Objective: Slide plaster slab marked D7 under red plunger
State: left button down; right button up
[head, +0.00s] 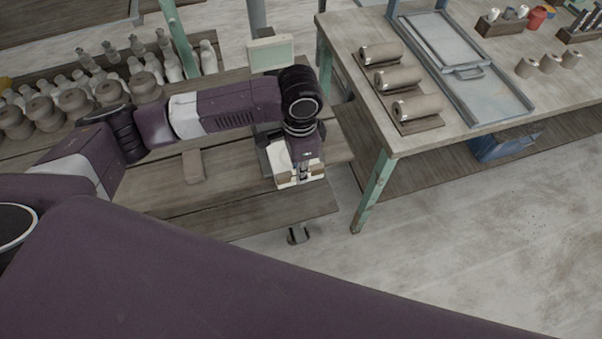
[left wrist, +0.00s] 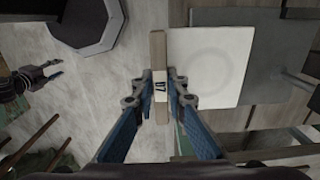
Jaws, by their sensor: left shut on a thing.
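The white slab (left wrist: 212,62) is flat and square with a faint round mark. A tan strip (left wrist: 158,50) runs along its left edge in the left wrist view and bears the label D7. My left gripper (left wrist: 161,88) is shut on this strip, one blue finger on each side. In the head view the left gripper (head: 303,172) is at the front of the slab (head: 280,156), near the bench edge, and hides part of it. My right gripper (left wrist: 56,69) looks open and empty, far left in the left wrist view. I cannot make out a red plunger.
A grey device with a pale display (head: 270,53) stands behind the slab on the slatted bench (head: 240,204). Clay pots (head: 75,101) and bottles crowd the bench's left. A second table (head: 440,133) at right holds rolls, a metal frame and cups. Floor separates them.

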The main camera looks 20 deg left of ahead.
pick_arm(q)
jog(key=shift+w+a+f+b, duration=0.2)
jog(key=shift+w+f+b, duration=0.1)
jog(key=shift+f+b, duration=0.25)
jog(key=shift+w+a, duration=0.1)
jog(key=shift+w, duration=0.05)
jog(key=shift+w+a, duration=0.45)
jog(key=shift+w, duration=0.3)
jog(key=shift+w+a+f, duration=0.1)
jog(key=shift+w+a, duration=0.5)
jog(key=shift+w, duration=0.35)
jog(key=shift+w+a+r, duration=0.1)
jog(key=shift+w+a, duration=0.55)
jog(key=shift+w, duration=0.25)
jog(key=shift+w+a+f, duration=0.1)
jog(key=shift+w+a, duration=0.5)
jog(key=shift+w, duration=0.35)
jog(key=shift+w+a+p, duration=0.25)
jog(key=shift+w+p, duration=0.05)
jog(key=shift+w, duration=0.05)
jog(key=shift+w+a, duration=0.1)
jog(key=shift+a, duration=0.05)
jog(key=c, duration=1.8)
grip_release()
jog(key=shift+c, duration=0.2)
